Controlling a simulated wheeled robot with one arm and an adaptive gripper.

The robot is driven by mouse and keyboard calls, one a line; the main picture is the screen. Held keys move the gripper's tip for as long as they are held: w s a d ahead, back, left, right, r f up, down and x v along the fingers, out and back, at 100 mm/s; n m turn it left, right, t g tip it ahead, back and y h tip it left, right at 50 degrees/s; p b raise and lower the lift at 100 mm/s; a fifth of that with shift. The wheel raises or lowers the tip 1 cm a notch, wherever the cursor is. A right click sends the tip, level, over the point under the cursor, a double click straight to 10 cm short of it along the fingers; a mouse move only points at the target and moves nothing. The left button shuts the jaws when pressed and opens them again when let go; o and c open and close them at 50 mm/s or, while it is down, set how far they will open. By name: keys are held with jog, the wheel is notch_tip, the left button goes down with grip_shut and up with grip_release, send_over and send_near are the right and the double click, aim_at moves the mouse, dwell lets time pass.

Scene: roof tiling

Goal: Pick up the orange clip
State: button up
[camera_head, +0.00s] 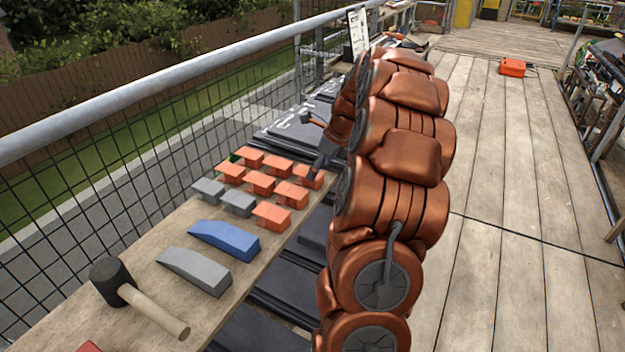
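Several orange clips stand in a cluster on the wooden plank. Among them are a front clip (271,216), a right-hand clip (291,195), a middle clip (261,183) and a back clip (249,157). Another orange clip (309,178) sits at the plank's right edge. My copper-coloured arm hides part of the area to the right.
Two grey clips (238,203) stand left of the orange ones. A blue wedge (224,239), a grey wedge (194,271) and a mallet (130,295) lie nearer on the plank (100,240). A railing (180,75) with mesh runs along the left. Dark tiles (285,290) lie below the plank.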

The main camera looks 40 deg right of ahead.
jog(key=x, duration=0.3)
jog(key=shift+w+f, duration=0.1)
jog(key=shift+f, duration=0.25)
jog(key=c, duration=1.2)
